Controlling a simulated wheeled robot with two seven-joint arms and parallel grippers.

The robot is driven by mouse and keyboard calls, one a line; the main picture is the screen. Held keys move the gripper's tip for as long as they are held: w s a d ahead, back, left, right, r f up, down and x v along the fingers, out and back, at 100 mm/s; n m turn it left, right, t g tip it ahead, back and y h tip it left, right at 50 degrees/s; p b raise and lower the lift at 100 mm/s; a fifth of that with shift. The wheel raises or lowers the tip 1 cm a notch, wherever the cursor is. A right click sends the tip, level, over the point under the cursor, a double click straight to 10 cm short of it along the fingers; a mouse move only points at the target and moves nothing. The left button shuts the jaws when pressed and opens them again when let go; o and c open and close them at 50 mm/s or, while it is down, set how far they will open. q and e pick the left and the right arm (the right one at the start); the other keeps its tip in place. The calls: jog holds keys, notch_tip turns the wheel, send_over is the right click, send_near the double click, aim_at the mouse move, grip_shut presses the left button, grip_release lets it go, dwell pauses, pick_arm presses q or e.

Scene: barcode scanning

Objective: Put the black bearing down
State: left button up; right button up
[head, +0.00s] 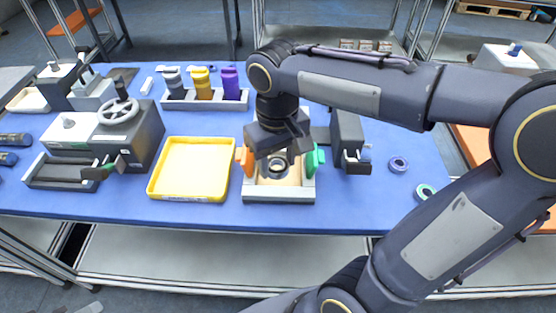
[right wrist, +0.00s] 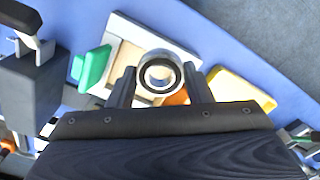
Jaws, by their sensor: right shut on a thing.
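The black bearing (right wrist: 160,88) is a dark ring with a bright metal inner rim; in the head view (head: 277,176) it shows below my right gripper. My right gripper (head: 276,160) is shut on it, one finger on each side in the right wrist view (right wrist: 161,86). The bearing is over the pale fixture box (head: 279,197), which has an orange clamp (head: 245,160) on its left and a green clamp (head: 315,160) on its right. I cannot tell whether the bearing touches the box floor. My left gripper is not in view.
A yellow tray (head: 188,198) lies left of the fixture. A dark device (head: 348,135) stands close on its right. Purple and green-white rings (head: 398,164) lie further right. A rack (head: 205,105) with several coloured bottles is behind. A machine with a handwheel (head: 118,110) stands left.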

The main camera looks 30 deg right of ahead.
jog(key=w+d+f, duration=0.1)
jog(key=w+f, duration=0.1)
jog(key=w+d+f, duration=0.1)
jog(key=w+f, duration=0.1)
jog(key=w+d+f, duration=0.1)
jog(key=w+f, duration=0.1)
jog(key=shift+d+f, duration=0.2)
jog(key=shift+d, duration=0.2)
jog(key=shift+w+d+f, duration=0.1)
jog(key=shift+f, duration=0.85)
jog(key=shift+w+d+f, duration=0.1)
jog(key=shift+f, duration=0.85)
jog(key=shift+f, duration=0.15)
jog(key=o, duration=1.1)
jog(key=shift+c, duration=0.2)
